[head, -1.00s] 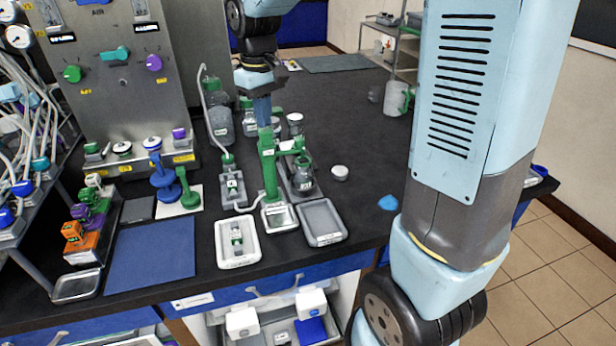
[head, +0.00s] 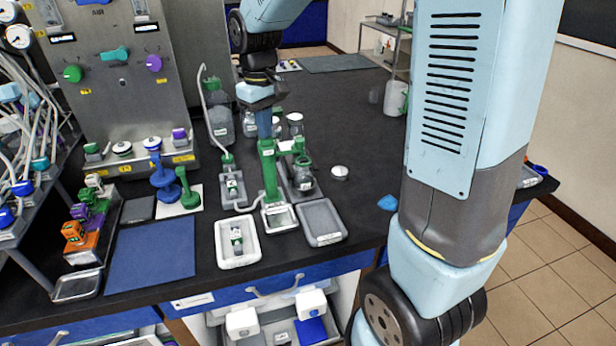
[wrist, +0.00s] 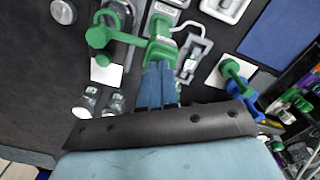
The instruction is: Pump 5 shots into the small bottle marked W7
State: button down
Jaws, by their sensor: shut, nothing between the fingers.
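The green pump stand (head: 268,172) stands upright at the bench's middle, with a small pale plate (head: 280,217) at its foot. My gripper (head: 265,136) is shut and empty, pointing down with its blue fingertips at the top of the green pump. In the wrist view my fingertips (wrist: 158,66) meet the green pump head (wrist: 160,50); I cannot tell how hard they touch. One small bottle (head: 232,186) stands in a grey holder left of the pump. Another small bottle (head: 237,240) is in the white tray (head: 222,254). Their labels are too small to read, so W7 cannot be told.
A jar with a green lid (head: 303,175) stands right of the pump. An empty grey tray (head: 322,222) lies in front of it. Green and blue stands (head: 189,192) and a blue mat (head: 150,255) are at left. A round lid (head: 340,172) lies on open bench at right.

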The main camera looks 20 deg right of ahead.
jog(key=shift+r, duration=1.7)
jog(key=shift+f, duration=0.15)
jog(key=shift+f, duration=1.6)
jog(key=shift+r, duration=1.75)
jog(key=shift+r, duration=3)
